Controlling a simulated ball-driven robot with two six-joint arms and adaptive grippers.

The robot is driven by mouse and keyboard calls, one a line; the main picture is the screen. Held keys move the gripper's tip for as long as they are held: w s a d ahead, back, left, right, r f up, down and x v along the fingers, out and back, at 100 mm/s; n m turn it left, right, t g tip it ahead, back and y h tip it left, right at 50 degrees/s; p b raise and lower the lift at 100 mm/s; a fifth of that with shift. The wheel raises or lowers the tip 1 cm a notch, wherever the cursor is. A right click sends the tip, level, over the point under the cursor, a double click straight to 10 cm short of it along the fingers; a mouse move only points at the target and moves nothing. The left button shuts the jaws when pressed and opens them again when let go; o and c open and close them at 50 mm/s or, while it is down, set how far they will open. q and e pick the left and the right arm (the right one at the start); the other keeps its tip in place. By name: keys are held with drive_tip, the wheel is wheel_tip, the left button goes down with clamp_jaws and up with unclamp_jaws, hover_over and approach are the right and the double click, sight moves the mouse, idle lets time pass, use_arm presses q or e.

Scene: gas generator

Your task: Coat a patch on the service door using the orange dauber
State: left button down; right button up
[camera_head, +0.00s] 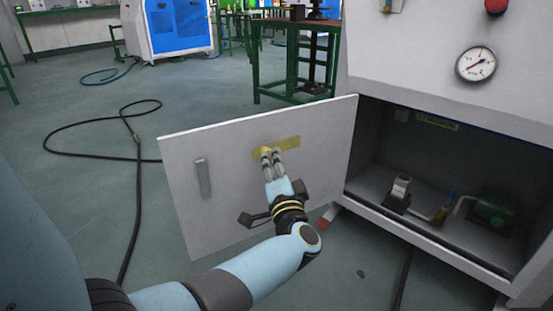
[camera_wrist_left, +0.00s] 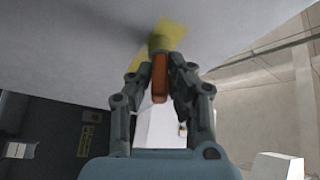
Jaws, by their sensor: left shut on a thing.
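The service door (camera_head: 220,195) of the white cabinet stands open, its grey handle (camera_head: 203,178) on the left. A yellow coated patch (camera_head: 290,143) shows on its upper middle as a short band. My left gripper (camera_head: 271,157) is at the door face, right at this patch. In the left wrist view, the left gripper (camera_wrist_left: 160,75) is shut on the orange dauber (camera_wrist_left: 160,80). The dauber's tip is at the yellow patch (camera_wrist_left: 172,35) and appears to touch the door; the fingers partly hide it. My right gripper is not in view.
The open cabinet (camera_head: 440,170) at the right holds a green motor (camera_head: 493,210) and small fittings. A pressure gauge (camera_head: 476,64) is above. A black hose (camera_head: 138,190) lies on the floor at left. A green-legged table (camera_head: 290,60) stands behind the door.

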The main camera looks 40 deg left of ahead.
use_arm(q)
drive_tip(key=w, duration=0.2)
drive_tip(key=w+d, duration=0.1)
drive_tip(key=shift+w+d, duration=0.1)
drive_tip(key=shift+w, duration=0.3)
drive_tip(key=s+d, duration=0.2)
drive_tip(key=d, duration=0.3)
drive_tip(key=shift+d+p, duration=0.35)
drive_tip(key=shift+p, duration=0.05)
